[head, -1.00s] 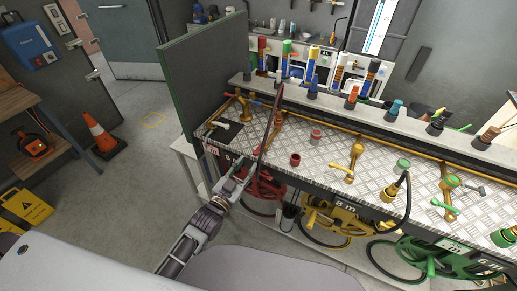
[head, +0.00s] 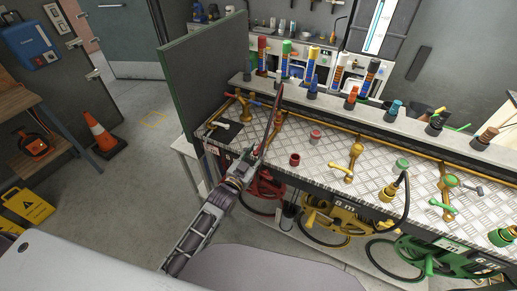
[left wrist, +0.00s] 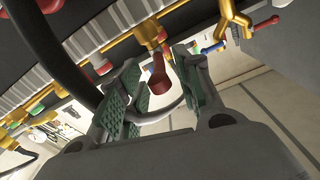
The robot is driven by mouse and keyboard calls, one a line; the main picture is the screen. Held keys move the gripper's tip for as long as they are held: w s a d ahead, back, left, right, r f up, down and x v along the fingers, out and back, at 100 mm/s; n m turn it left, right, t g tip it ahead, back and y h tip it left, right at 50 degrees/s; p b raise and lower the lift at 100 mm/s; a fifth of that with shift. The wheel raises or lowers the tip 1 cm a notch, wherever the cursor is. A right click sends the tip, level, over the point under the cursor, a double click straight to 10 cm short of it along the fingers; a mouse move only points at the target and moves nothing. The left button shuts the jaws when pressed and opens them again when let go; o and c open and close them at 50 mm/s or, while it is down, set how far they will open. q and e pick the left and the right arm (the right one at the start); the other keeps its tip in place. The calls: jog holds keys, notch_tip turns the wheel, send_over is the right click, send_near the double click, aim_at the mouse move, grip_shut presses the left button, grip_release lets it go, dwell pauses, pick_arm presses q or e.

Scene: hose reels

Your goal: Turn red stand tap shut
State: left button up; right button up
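A red tap handle (left wrist: 158,80) on a brass fitting (left wrist: 152,36) shows in the left wrist view, between the two green-padded fingers of my left gripper (left wrist: 160,92). The fingers are apart, with visible gaps on both sides of the handle. In the head view my left gripper (head: 243,172) is at the front edge of the bench, at its left end. There it hides the red handle. A brass stand (head: 275,125) rises from the bench behind a dark red hose (head: 268,122). My right gripper is not in view.
The metal-topped bench (head: 325,150) carries a loose red fitting (head: 295,159), a yellow stand tap (head: 350,163) and a green-handled tap (head: 443,205). Red, yellow (head: 335,218) and green hose reels hang below. A dark panel (head: 205,75) closes the left end.

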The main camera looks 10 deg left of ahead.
aim_at(260, 147)
pick_arm(q)
jog(key=shift+x, duration=1.25)
grip_shut()
